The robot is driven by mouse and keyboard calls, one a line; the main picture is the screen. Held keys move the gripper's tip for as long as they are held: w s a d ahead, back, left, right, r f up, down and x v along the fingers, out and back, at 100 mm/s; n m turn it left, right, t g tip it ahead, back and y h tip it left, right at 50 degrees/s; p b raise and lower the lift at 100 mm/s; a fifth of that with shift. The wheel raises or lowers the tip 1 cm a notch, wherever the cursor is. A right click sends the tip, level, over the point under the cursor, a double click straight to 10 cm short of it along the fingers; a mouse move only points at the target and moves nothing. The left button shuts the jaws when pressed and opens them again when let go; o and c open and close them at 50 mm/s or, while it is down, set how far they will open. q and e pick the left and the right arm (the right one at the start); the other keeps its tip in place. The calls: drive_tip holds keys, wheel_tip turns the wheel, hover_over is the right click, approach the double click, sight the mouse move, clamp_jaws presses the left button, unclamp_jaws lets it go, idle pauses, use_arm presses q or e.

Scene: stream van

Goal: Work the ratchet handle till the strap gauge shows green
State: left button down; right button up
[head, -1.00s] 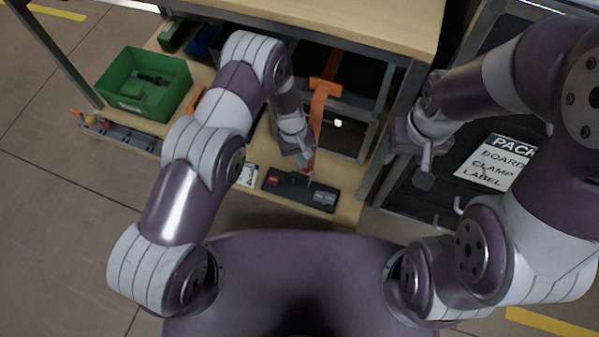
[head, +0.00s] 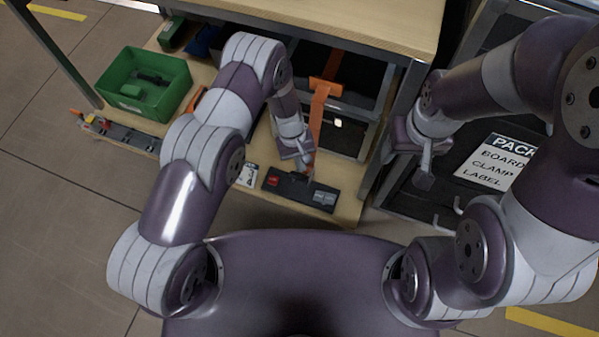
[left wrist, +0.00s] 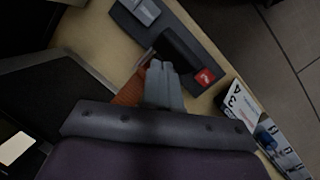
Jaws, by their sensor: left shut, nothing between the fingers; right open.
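The ratchet unit (head: 322,197) is a dark base on the front edge of the wooden shelf, with a red patch (head: 273,181) at its left and a grey block at its right. In the left wrist view a black bar (left wrist: 180,50) lies along the base (left wrist: 207,45), near the red patch (left wrist: 205,77). An orange strap (head: 318,115) runs back from it. My left gripper (head: 309,174) is shut and empty, its fingertips (left wrist: 160,68) close beside the black bar; contact is unclear. No green shows on the unit. My right gripper (head: 424,180) is open, well to the right.
A green bin (head: 142,107) with dark items stands on the left of the shelf. A grey rail (head: 130,137) lies in front of it. A packing sign (head: 495,163) lies at the right. A wooden top (head: 340,20) overhangs the back.

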sight(295, 177)
use_arm(q)
drive_tip(key=shift+s+a+f, duration=0.2)
drive_tip(key=shift+s+f, duration=0.25)
drive_tip(key=shift+s, duration=0.15)
drive_tip(key=shift+s+a+f, duration=0.15)
drive_tip(key=shift+s+f, duration=0.25)
drive_tip(key=shift+s, duration=0.15)
idle(1.2)
drive_tip(key=shift+s+a+f+b, duration=0.25)
drive_tip(key=shift+s+f+b, duration=0.45)
drive_tip(key=shift+s, duration=0.2)
idle(1.1)
drive_tip(key=shift+s+a+f+b, duration=0.25)
drive_tip(key=shift+s+f+b, duration=0.3)
drive_tip(key=shift+s, duration=0.1)
drive_tip(key=shift+s+a+f+b, duration=0.2)
drive_tip(key=shift+s+f+b, duration=0.2)
drive_tip(key=shift+s+f, duration=0.15)
idle(2.3)
